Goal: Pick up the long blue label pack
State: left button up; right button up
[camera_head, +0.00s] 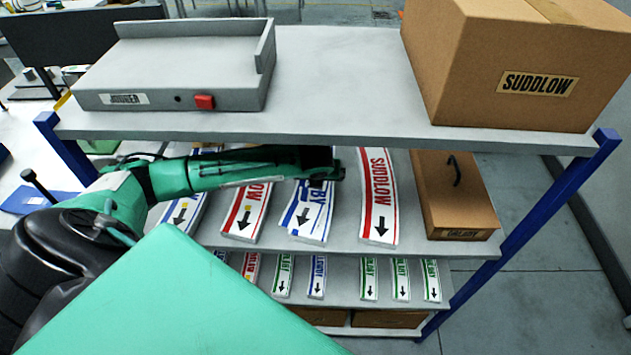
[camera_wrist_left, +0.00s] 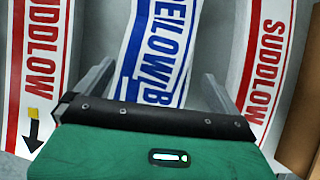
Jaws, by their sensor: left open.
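A long blue-and-white label pack (camera_head: 308,212) lies on the middle shelf between two red-lettered packs. Its upper part is hidden by my left gripper (camera_head: 328,170) in the head view. In the left wrist view the blue pack (camera_wrist_left: 160,50) runs between the two fingers of my left gripper (camera_wrist_left: 157,75), which are apart on either side of it. I cannot tell how far the fingers are above the pack. Another blue-lettered pack (camera_head: 185,214) lies farther left, partly behind my left arm. My right gripper is not in view.
Red SUDDLOW packs lie left (camera_head: 246,212) and right (camera_head: 378,200) of the blue pack. A brown box (camera_head: 455,205) stands at the right of that shelf. Several short packs lie on the shelf below.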

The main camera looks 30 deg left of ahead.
pick_arm(q)
jog(key=shift+w+a+f, duration=0.15)
jog(key=shift+f, duration=0.2)
jog(key=p+x, duration=0.2)
jog(key=x, duration=0.2)
jog(key=shift+f, duration=0.4)
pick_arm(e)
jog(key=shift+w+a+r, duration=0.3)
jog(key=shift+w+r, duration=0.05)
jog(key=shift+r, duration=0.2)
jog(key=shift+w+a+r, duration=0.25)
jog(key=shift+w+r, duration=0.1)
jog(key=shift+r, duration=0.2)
pick_arm(q)
jog(key=shift+c, duration=0.2)
jog(key=c, duration=1.1)
jog(key=shift+r, duration=0.1)
jog(key=shift+c, duration=0.3)
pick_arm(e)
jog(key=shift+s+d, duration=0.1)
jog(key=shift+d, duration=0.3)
pick_arm(q)
jog(key=shift+w+r, duration=0.1)
